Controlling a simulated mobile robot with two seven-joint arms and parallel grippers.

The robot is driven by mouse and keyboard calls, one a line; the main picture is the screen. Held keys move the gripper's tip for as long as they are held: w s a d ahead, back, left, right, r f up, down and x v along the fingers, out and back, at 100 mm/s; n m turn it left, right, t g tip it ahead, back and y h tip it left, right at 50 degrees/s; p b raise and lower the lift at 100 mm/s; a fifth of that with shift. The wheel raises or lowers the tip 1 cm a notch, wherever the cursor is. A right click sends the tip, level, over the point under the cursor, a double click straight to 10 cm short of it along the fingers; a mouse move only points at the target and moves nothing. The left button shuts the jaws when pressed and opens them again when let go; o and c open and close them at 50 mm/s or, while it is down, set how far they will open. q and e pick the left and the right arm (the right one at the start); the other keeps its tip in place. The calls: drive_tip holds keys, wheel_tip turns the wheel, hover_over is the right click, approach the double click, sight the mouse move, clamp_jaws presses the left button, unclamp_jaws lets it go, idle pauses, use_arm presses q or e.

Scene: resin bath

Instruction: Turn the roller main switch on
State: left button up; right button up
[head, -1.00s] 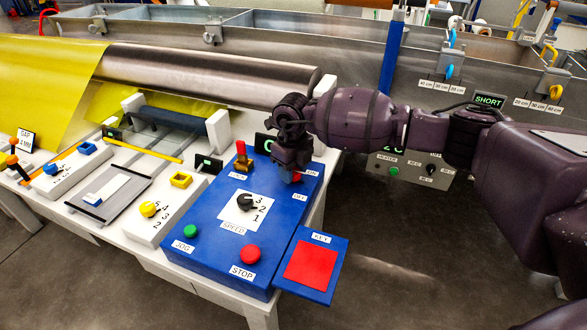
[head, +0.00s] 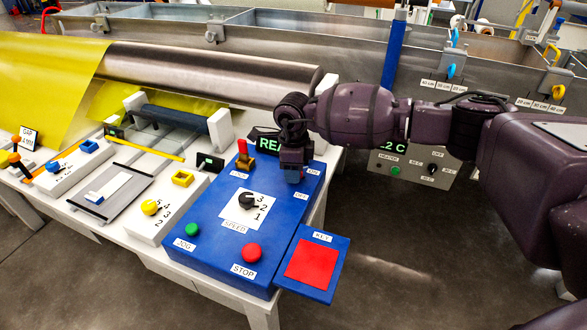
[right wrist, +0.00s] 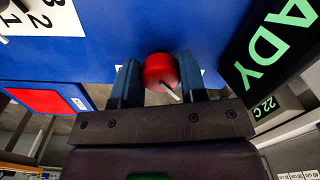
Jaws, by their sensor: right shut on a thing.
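The roller main switch is a red round knob (right wrist: 158,70) with a white pointer, on the blue control panel (head: 208,214). My right gripper (head: 293,173) is over the panel's far right part, beside the ON and OFF labels. In the right wrist view its two fingers (right wrist: 160,76) stand on either side of the knob and are shut on it. The pointer slants toward the lower right of that view. In the head view the gripper hides most of the knob. The display (head: 268,144) behind it shows green letters, and its end reads "ADY" in the wrist view. My left gripper is not in view.
Metal baths (head: 300,45) stand behind.

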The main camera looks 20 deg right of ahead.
idle(0.4)
drive_tip(key=o, duration=0.9)
drive_tip(key=shift+o, duration=0.2)
wheel_tip(320, 180, up, 10)
drive_tip(key=shift+f+p, duration=0.25)
drive_tip(key=shift+p, duration=0.6)
drive_tip(key=shift+r, duration=0.65)
drive_tip(key=shift+s, duration=0.1)
